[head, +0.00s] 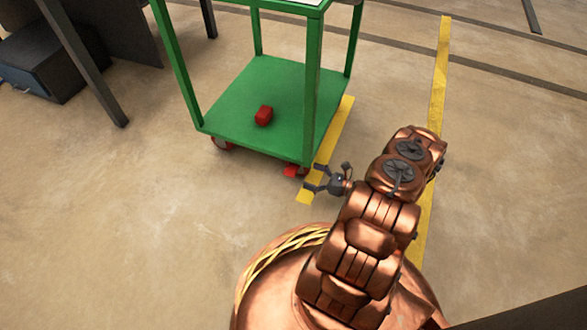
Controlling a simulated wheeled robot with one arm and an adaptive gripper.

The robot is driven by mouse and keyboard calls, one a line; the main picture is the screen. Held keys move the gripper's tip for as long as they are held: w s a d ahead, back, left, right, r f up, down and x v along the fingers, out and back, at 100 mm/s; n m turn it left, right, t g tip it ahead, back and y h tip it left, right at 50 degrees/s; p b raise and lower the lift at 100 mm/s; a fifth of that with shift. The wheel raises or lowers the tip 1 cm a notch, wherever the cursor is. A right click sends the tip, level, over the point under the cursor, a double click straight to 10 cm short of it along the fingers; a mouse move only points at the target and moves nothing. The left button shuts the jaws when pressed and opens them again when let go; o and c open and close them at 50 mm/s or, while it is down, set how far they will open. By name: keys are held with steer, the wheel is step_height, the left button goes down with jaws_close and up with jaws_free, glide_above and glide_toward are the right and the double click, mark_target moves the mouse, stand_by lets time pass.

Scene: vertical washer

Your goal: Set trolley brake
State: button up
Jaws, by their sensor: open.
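The green trolley (225,127) stands upright at the top middle of the head view. Red casters show under its near edge, one at the left corner (222,142) and one at the right corner (297,170). A small red piece at the right caster (290,171) looks like the brake pedal, but it is too small to tell how it is set. My gripper (311,178) is open and empty, low near the floor. Its fingers point left, just right of the right caster, and seem apart from it. The far casters are hidden.
A small red block (264,116) lies on the trolley's lower shelf. Yellow floor lines (439,75) run past the trolley's right side. A dark table leg (86,65) and a blue-black box (40,72) stand at the upper left. The floor at left is clear.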

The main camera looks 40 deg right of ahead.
mark_target(295, 170)
steer(key=shift+b+x, duration=1.1)
steer(key=shift+x, duration=2)
steer(key=shift+s, duration=0.1)
steer(key=shift+c, duration=0.2)
steer(key=c, duration=1.6)
